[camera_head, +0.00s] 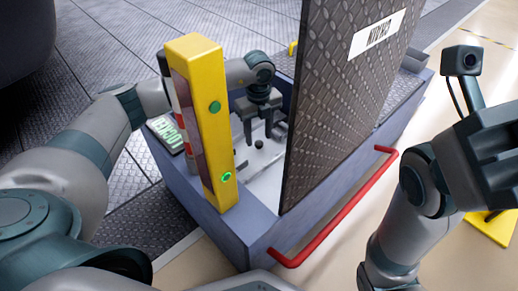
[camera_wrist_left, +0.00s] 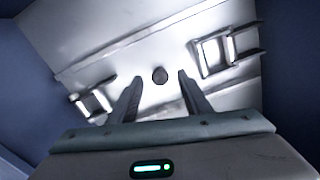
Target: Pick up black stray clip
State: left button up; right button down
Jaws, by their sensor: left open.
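A small dark, rounded piece (camera_head: 259,144) lies on the pale floor inside the blue-grey cabinet; it is the only thing that looks like the black stray clip, though its exact shape is unclear. In the left wrist view the dark piece (camera_wrist_left: 159,75) shows between and just beyond the fingertips. My left gripper (camera_head: 259,132) is open and reaches down into the cabinet above it. Its two fingers (camera_wrist_left: 159,78) stand either side of the piece in the picture, with nothing held. My right gripper (camera_head: 490,150) is at the right edge, partly cut off, its fingers unclear.
A yellow post (camera_head: 207,120) with green buttons stands at the cabinet's near corner. A tall dark textured panel (camera_head: 335,100) with a label rises right of my left gripper. A red rail (camera_head: 335,215) runs along the front. Metal brackets (camera_wrist_left: 213,55) flank the fingers inside.

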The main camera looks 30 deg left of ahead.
pick_arm(q)
jog(key=shift+f+b, duration=0.35)
jog(key=shift+f, duration=0.55)
jog(key=c, duration=1.1)
